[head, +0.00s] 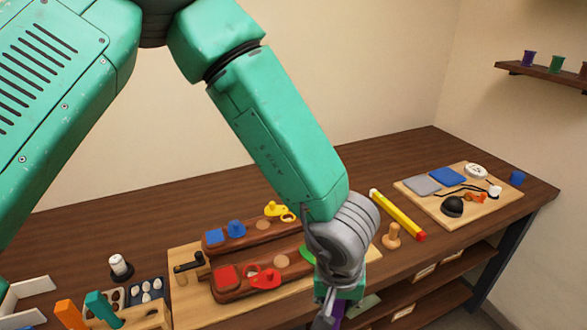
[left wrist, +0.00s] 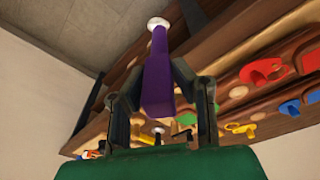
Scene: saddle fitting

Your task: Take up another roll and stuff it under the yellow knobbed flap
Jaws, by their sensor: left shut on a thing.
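My left gripper (left wrist: 152,105) is shut on a purple-handled tool (left wrist: 157,75). A white rounded piece (left wrist: 158,22) shows at the tool's far end; I cannot tell whether it is a roll or the tool's own tip. In the head view my left gripper (head: 338,300) is at the bottom edge, near the right end of the saddle panels, and only a bit of purple shows below it. The yellow knobbed flap (head: 278,209) is on the rear brown panel (head: 255,240); yellow also shows in the left wrist view (left wrist: 240,128). White rolls (head: 152,288) lie in a dark tray. My right gripper is out of view.
Blue flaps (head: 237,229) and red flaps (head: 266,279) sit on the panels. A wooden rack (head: 150,318) with orange and teal handles stands at the front left. A yellow bar (head: 397,213), a wooden peg (head: 392,236) and a loaded board (head: 415,200) are on the right.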

